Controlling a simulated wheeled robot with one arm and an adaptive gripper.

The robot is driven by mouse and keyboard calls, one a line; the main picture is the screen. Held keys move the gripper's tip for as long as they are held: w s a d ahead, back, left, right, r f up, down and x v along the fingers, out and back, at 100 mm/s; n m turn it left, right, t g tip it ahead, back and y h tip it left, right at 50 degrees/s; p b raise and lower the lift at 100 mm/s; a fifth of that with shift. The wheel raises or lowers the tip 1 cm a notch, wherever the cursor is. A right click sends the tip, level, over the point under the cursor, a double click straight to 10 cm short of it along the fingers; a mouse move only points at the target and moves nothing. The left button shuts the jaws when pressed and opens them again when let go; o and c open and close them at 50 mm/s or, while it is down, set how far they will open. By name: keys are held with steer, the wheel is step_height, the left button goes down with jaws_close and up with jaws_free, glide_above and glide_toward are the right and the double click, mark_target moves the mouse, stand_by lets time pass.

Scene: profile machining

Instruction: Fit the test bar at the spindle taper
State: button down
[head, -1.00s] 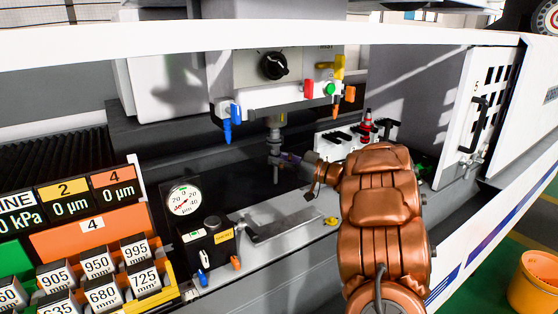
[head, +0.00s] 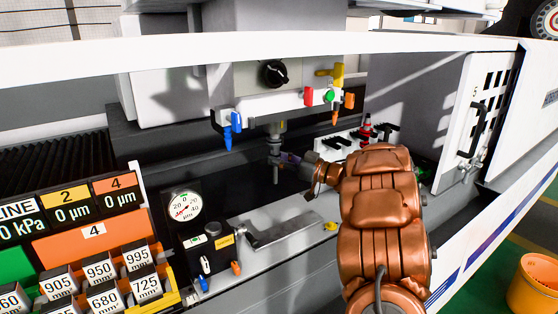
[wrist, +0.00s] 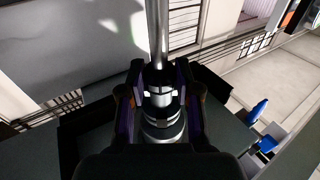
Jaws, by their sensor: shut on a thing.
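The spindle nose (head: 276,127) points down under the machine's headstock in the head view. The test bar (head: 275,174) hangs upright directly under it, its slim shank pointing down. The bar's top end and the nose look touching or nearly so; I cannot tell how far it is inside the taper. My gripper (head: 286,158) is shut on the bar from the right side. In the wrist view, the bar's bright shank (wrist: 157,35) runs to the top edge. The fingers of my gripper (wrist: 159,92) close on its collar, with stepped rings below.
Coloured clamps, including a blue one (head: 231,130), hang from the headstock (head: 270,101) close to the spindle. A rack with black handles (head: 345,139) stands behind my arm.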

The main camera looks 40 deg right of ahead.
steer(key=shift+r+p, duration=0.75)
steer(key=shift+r, duration=0.35)
steer(key=c, duration=0.7)
jaws_free()
steer(key=shift+f, duration=0.1)
steer(key=v, duration=1.2)
steer(key=shift+w, duration=0.1)
